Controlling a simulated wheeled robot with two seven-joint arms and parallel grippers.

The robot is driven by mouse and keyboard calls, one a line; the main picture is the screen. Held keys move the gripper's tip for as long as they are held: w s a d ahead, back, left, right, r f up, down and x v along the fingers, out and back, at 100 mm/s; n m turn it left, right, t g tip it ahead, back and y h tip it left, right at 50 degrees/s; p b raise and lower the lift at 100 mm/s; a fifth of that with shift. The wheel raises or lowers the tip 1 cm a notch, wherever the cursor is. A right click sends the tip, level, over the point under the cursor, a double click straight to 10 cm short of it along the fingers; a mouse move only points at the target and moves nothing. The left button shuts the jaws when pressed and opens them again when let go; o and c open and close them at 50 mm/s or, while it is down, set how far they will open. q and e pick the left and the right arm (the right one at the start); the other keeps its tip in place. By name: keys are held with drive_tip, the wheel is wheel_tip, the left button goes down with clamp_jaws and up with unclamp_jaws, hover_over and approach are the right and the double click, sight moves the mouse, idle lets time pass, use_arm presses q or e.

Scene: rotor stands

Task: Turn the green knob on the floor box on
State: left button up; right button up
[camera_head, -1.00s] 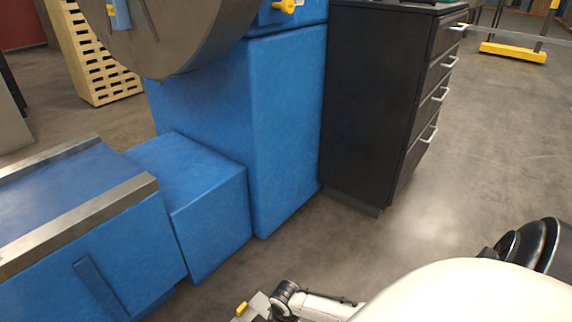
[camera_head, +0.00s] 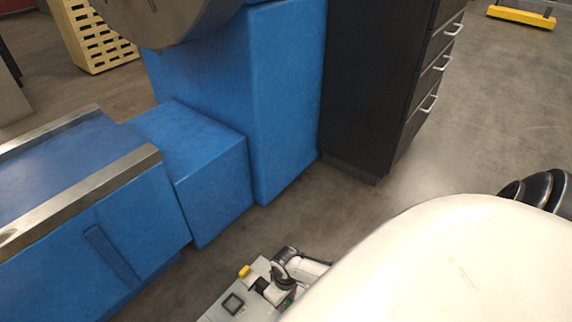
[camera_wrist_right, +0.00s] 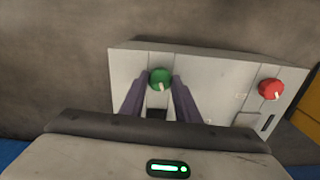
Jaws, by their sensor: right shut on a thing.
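The green knob (camera_wrist_right: 159,77) sits on the light grey floor box (camera_wrist_right: 222,80) in the right wrist view, with a pale pointer mark on its lower part. My right gripper (camera_wrist_right: 161,84) has one finger on each side of the green knob and is shut on it. In the head view the floor box (camera_head: 225,302) lies on the floor at the bottom, and my right gripper (camera_head: 272,291) is over it, partly hidden by my own arm. My left gripper is not in view.
A red knob (camera_wrist_right: 271,89) is on the same box, to the right. A blue machine (camera_head: 285,100) stands behind, with a lower blue bed (camera_head: 100,250) at left. A black drawer cabinet (camera_head: 365,90) stands beside it. Open floor (camera_head: 500,110) lies at right.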

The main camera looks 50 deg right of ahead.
drive_tip(key=shift+r+m, duration=0.15)
drive_tip(key=shift+m, duration=0.35)
drive_tip(key=shift+m+p, duration=0.4)
drive_tip(key=m+p, duration=0.1)
drive_tip(key=m, duration=0.4)
drive_tip(key=shift+m+p, duration=0.3)
drive_tip(key=shift+p, duration=0.05)
drive_tip(key=m, duration=0.4)
drive_tip(key=shift+p, duration=0.35)
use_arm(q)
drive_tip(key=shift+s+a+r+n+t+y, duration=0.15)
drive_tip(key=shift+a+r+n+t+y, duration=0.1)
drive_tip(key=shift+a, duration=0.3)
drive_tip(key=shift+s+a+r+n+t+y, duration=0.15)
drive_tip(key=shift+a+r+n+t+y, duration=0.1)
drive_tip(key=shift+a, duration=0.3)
use_arm(e)
drive_tip(key=shift+m, duration=0.9)
drive_tip(key=o, duration=1)
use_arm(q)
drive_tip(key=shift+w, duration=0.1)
use_arm(e)
drive_tip(key=shift+o, duration=0.2)
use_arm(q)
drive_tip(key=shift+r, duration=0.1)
